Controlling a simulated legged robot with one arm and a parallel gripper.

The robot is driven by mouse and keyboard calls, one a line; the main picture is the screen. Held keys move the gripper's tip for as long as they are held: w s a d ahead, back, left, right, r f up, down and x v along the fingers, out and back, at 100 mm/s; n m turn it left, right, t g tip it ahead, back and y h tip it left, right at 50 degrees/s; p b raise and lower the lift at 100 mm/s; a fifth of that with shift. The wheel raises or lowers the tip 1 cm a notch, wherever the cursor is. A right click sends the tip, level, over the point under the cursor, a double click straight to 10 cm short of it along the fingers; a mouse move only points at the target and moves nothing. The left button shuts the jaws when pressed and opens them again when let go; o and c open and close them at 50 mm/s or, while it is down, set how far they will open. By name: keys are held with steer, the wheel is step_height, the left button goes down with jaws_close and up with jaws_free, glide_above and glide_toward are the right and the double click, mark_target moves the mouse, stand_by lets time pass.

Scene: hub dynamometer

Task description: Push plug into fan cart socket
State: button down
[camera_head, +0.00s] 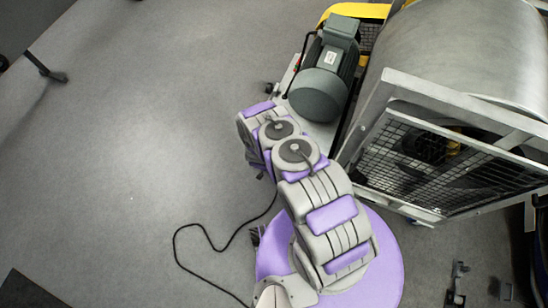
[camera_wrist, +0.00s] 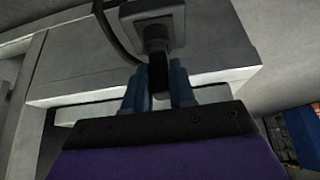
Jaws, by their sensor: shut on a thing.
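In the wrist view, my gripper (camera_wrist: 158,88) has its two blue fingers closed on a dark plug (camera_wrist: 157,74).
A grey-green motor (camera_head: 322,85) sits on the cart beside my arm. A black cable (camera_head: 210,248) loops on the floor near my base. Open floor (camera_head: 130,150) lies to the left.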

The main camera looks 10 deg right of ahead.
steer(key=shift+f, duration=0.35)
steer(key=c, duration=0.8)
jaws_free()
steer(key=shift+c, duration=0.2)
steer(key=shift+r, duration=0.15)
steer(key=p+v, duration=0.4)
steer(key=v, duration=1.3)
steer(key=shift+p, duration=0.4)
steer(key=shift+s, duration=0.1)
